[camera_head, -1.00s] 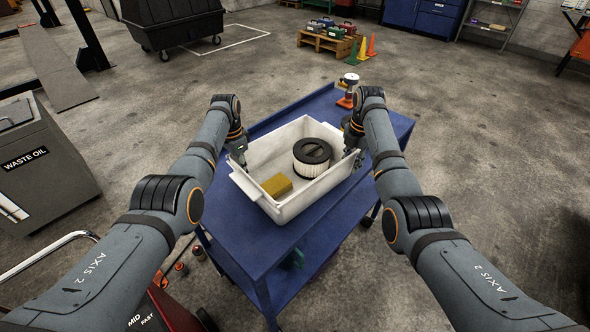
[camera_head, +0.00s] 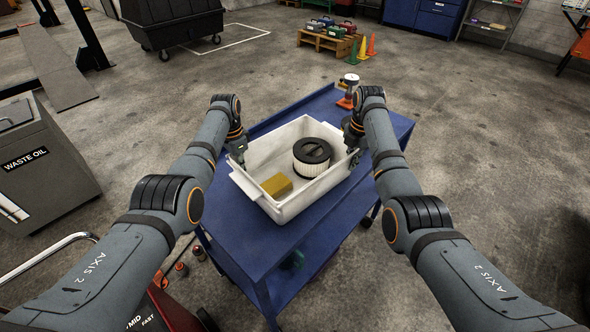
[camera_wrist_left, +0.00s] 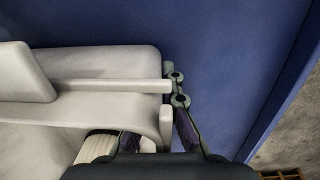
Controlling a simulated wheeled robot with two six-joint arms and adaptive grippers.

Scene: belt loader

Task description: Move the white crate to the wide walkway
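The white crate (camera_head: 292,206) stands on the blue cart and holds a round black-and-white filter (camera_head: 311,158) and a yellow block (camera_head: 277,185). My left gripper (camera_head: 238,158) is at the crate's left end wall. In the left wrist view its fingers (camera_wrist_left: 177,90) straddle the end of the crate wall (camera_wrist_left: 110,86) and look shut on it, with one finger partly hidden. My right gripper (camera_head: 354,157) is at the crate's right end wall, touching or very near it. Its fingertips are too small to tell whether they grip. The wide walkway cannot be identified for certain.
The blue cart (camera_head: 235,215) has a small orange-based item (camera_head: 346,101) at its far end. A waste oil bin (camera_head: 40,170) stands at left. Open concrete floor (camera_head: 480,150) lies to the right.

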